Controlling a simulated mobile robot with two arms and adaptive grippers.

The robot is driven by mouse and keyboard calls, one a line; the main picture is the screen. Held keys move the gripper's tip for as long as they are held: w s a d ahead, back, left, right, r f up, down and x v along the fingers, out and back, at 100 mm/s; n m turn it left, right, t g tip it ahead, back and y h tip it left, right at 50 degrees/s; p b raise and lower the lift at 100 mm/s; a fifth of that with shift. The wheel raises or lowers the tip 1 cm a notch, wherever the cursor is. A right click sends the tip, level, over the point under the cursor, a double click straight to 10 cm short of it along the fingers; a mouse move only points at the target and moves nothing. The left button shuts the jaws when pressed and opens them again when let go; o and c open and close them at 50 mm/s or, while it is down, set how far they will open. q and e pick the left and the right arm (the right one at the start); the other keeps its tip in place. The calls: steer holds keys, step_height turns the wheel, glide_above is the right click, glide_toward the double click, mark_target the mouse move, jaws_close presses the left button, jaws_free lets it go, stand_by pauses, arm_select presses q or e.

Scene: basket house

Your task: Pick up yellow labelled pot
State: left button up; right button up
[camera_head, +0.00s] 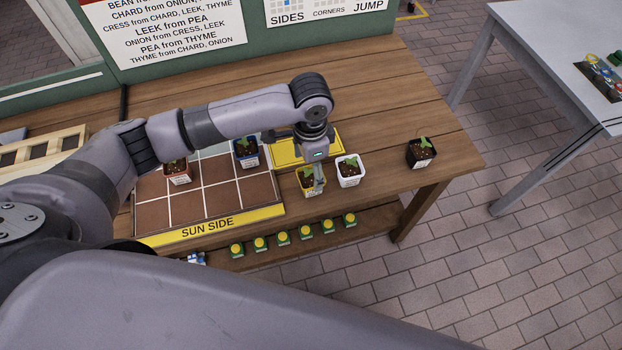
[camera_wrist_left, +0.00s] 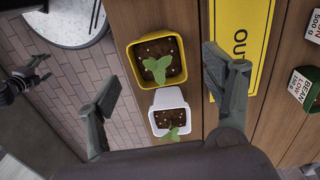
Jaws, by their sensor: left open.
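The yellow pot (camera_head: 307,189) holds a green seedling and stands on the wooden table, just left of a white pot (camera_head: 350,172). My left gripper (camera_head: 296,159) is open above and behind it; one finger hides part of the pot in the head view. In the left wrist view the yellow pot (camera_wrist_left: 157,61) lies ahead, between the lines of the two spread fingers, with the white pot (camera_wrist_left: 168,112) nearer the palm. The open left gripper (camera_wrist_left: 167,76) holds nothing.
A yellow mat (camera_head: 285,153) lies behind the pots. A gridded tray (camera_head: 215,198) at left holds a blue pot (camera_head: 245,150) and a red pot (camera_head: 178,173). A black pot (camera_head: 420,153) stands farther right. Bare table lies between the white and black pots.

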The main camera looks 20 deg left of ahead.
mark_target(311, 175)
arm_select(q)
steer(key=shift+s+f, duration=0.1)
steer(key=shift+f, duration=0.35)
step_height(311, 175, down, 4)
steer(key=shift+r+p, duration=0.2)
steer(key=shift+p, duration=0.45)
steer(key=shift+f, duration=0.35)
steer(key=shift+c, duration=0.2)
steer(key=c, duration=1.4)
arm_select(e)
steer(key=shift+w+a+r, duration=0.2)
steer(key=shift+w+r, duration=0.4)
steer(key=shift+r, duration=0.1)
arm_select(q)
steer(key=shift+r, duration=0.1)
steer(key=shift+c, duration=0.2)
